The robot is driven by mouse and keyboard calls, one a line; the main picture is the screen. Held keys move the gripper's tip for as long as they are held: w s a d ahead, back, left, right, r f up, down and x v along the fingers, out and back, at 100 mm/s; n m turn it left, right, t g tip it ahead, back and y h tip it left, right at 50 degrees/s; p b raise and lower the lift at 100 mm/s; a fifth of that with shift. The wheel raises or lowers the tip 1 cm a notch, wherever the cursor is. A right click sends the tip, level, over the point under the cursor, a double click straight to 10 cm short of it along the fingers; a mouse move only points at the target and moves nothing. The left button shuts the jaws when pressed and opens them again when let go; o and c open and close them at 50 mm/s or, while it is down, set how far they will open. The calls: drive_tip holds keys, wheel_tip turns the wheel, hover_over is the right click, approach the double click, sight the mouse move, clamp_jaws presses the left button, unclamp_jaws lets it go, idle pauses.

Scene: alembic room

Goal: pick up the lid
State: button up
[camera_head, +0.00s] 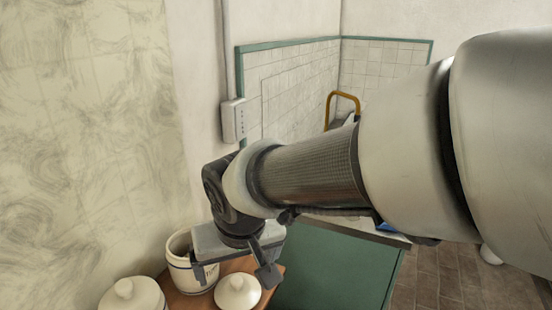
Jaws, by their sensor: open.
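A round cream lid (236,297) with a knob lies at the bottom of the view on a brown wooden surface (190,300). My gripper (235,277) points down above the lid, its two fingers spread to left and right of the knob in the picture. It is open and holds nothing. I cannot tell how much height is between the fingertips and the lid. An open cream canister (182,273) with a dark band and lettering stands just left of the lid, partly hidden behind my gripper.
A second cream jar with a knobbed lid (130,296) stands at the bottom left, close to the wall. A green cabinet (325,270) stands right of the wooden surface. A yellow-brown handle (343,95) rises behind my arm. Brown tiled floor (455,280) lies to the right.

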sight(237, 282)
drive_tip(key=x, duration=1)
drive_tip(key=shift+w+f+b, duration=0.2)
drive_tip(key=shift+w+b, duration=0.1)
drive_tip(key=shift+w, duration=0.2)
drive_tip(key=c, duration=1.1)
drive_tip(key=shift+s+d+f, duration=0.1)
drive_tip(key=shift+s, duration=0.05)
drive_tip(key=c, duration=0.3)
